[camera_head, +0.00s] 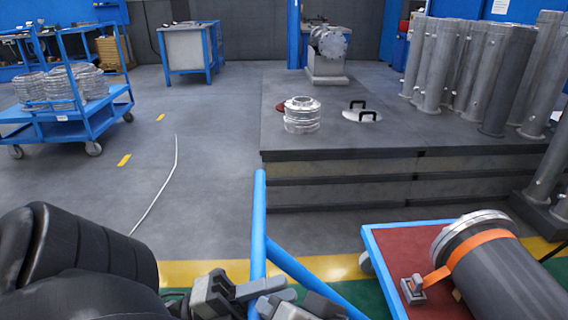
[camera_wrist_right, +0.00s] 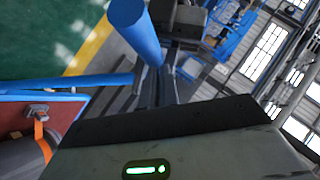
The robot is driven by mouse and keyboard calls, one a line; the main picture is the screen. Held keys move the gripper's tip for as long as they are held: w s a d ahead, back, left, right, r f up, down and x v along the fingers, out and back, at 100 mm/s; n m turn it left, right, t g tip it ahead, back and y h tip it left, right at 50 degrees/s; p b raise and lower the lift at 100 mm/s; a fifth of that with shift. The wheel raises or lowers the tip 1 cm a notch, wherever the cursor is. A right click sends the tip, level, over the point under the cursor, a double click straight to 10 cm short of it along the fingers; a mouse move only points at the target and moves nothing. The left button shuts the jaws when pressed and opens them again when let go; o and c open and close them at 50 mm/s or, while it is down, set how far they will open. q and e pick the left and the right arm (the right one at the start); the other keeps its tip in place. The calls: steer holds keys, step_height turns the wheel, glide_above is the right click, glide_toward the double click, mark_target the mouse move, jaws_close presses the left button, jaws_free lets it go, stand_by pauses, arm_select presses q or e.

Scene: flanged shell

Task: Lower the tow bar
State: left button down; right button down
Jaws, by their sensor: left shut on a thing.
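The blue tow bar (camera_head: 259,220) stands near upright in front of me in the head view, with a slanting blue tube (camera_head: 300,272) beside its lower part. My left gripper (camera_head: 262,290) reaches in from the left and is shut on the tow bar low down. Grey parts at the bottom, right of the bar, seem to be my right gripper (camera_head: 300,306); its jaws are not clear. In the right wrist view the tow bar (camera_wrist_right: 136,32) runs down from the top toward dark finger parts (camera_wrist_right: 165,90). Whether these touch it, I cannot tell.
A red-topped cart (camera_head: 384,240) with blue edges stands at the right, carrying a dark cylinder (camera_head: 505,280) under an orange strap. A low grey platform (camera_head: 345,170) lies ahead with a flanged part (camera_head: 302,115) and grey columns.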

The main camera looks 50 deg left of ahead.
arm_select(q)
steer(key=shift+w+d+r+h, duration=0.15)
steer(key=shift+r+h, duration=0.15)
steer(key=shift+r, duration=0.3)
arm_select(e)
steer(key=shift+s+f, duration=0.45)
steer(key=shift+f, duration=0.05)
arm_select(q)
steer(key=c, duration=1.3)
jaws_free()
steer(key=shift+o, duration=0.2)
arm_select(e)
steer(key=shift+a+r, duration=0.1)
arm_select(q)
steer(key=shift+f, duration=0.15)
arm_select(e)
steer(key=shift+w, duration=0.1)
